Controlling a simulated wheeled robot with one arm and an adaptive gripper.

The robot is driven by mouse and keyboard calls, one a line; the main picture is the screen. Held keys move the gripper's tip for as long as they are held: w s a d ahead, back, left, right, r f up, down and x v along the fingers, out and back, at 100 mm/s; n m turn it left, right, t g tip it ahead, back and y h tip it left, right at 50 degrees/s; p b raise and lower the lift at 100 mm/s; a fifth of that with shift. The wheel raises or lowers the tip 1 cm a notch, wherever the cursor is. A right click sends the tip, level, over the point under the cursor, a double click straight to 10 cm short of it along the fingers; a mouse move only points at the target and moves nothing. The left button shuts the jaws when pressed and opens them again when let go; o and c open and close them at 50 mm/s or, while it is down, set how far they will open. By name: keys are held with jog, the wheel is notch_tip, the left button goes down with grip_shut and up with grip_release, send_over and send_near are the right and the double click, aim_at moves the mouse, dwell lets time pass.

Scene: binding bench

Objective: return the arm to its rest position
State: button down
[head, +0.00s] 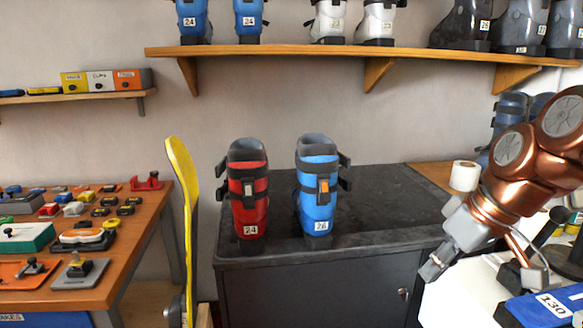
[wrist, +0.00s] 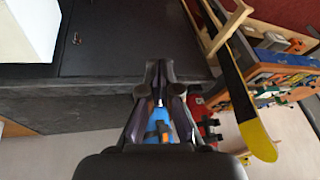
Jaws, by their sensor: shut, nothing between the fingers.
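My gripper (head: 432,268) is at the right of the head view, on the end of my copper-coloured arm, pointing down and to the left. It is in front of the right part of the black bench top (head: 385,195). In the wrist view my gripper (wrist: 159,72) has its fingertips together with nothing between them. The blue boot marked 26 (head: 318,195) stands upright on the bench, to the left of my gripper and apart from it. The red boot marked 24 (head: 248,195) stands upright beside it.
A white surface (head: 440,300) with a blue item marked 130 (head: 553,306) lies below my arm. A white roll (head: 464,176) stands close by. A yellow ski (head: 184,200) leans beside the orange workbench (head: 135,245) of tools. A boot shelf (head: 340,54) runs above. The bench right of the boots is clear.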

jog(key=s+a+f+m+g+h, duration=0.1)
jog(key=s+a+f+g, duration=0.2)
jog(key=s+a+f, duration=0.55)
jog(key=s+d+f+m+g+h, duration=0.2)
jog(key=s+f+m+g, duration=0.1)
jog(key=s+f, duration=0.85)
notch_tip(320, 180, up, 14)
jog(key=w+t+p, duration=0.1)
jog(key=p, duration=1.3)
jog(key=shift+w+a+r, duration=0.15)
jog(key=shift+w, duration=0.1)
